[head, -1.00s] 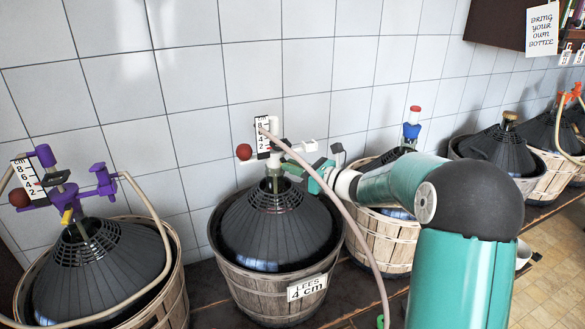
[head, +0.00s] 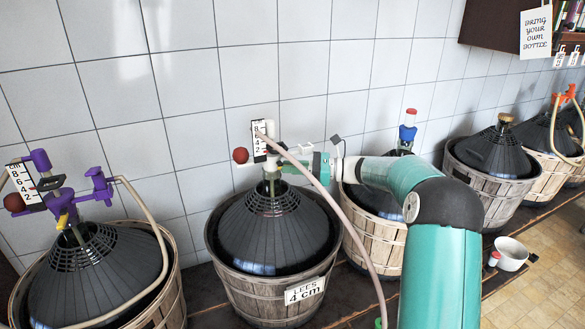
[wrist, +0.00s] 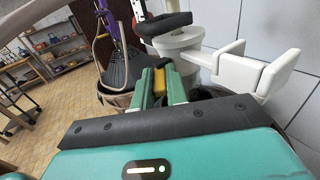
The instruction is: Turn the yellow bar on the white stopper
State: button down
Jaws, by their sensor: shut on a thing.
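The white stopper (head: 271,132) stands upright in the neck of the middle dark demijohn, with a ruler and a red ball (head: 240,155) beside it. In the wrist view the white stopper (wrist: 188,44) shows close up, with a white forked arm reaching right. The yellow bar (wrist: 160,77) sits between the green fingers of my gripper (wrist: 163,86), which is shut on it. In the head view my gripper (head: 288,166) reaches in from the right at the stopper's lower part. The bar is hidden there.
A pinkish hose (head: 340,205) hangs from the stopper in front of my gripper. The middle demijohn's basket (head: 262,300) bears a "LEES 4 cm" tag. A purple stopper (head: 62,195) tops the left demijohn. More baskets stand right, and a tiled wall is behind.

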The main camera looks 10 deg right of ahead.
jog(key=c, duration=1.4)
grip_release()
jog(key=shift+d, duration=0.1)
jog(key=v, duration=1.3)
jog(key=shift+d, duration=0.25)
jog(key=shift+s+r, duration=0.1)
jog(key=shift+s, duration=0.05)
